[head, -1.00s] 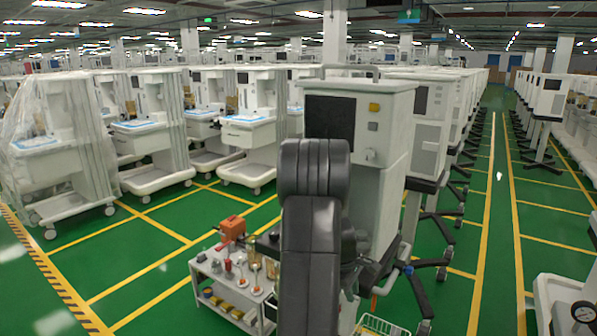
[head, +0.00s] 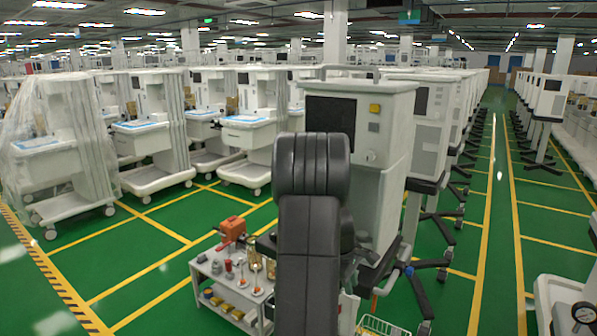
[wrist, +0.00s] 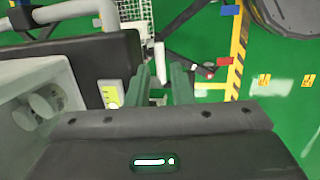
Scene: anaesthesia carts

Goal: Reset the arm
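My gripper (wrist: 160,85) shows in the wrist view with two dark green fingers apart and a gap between them. A pale cylinder appears between and beyond the fingers; I see no contact with it. In the head view my black arm stands upright in the middle, in front of a white anaesthesia machine (head: 383,125) with a dark screen. The arm hides my gripper there.
A wire basket (head: 382,326) is low at front right. Rows of machines fill the back. Green aisles with yellow lines are clear at left and right.

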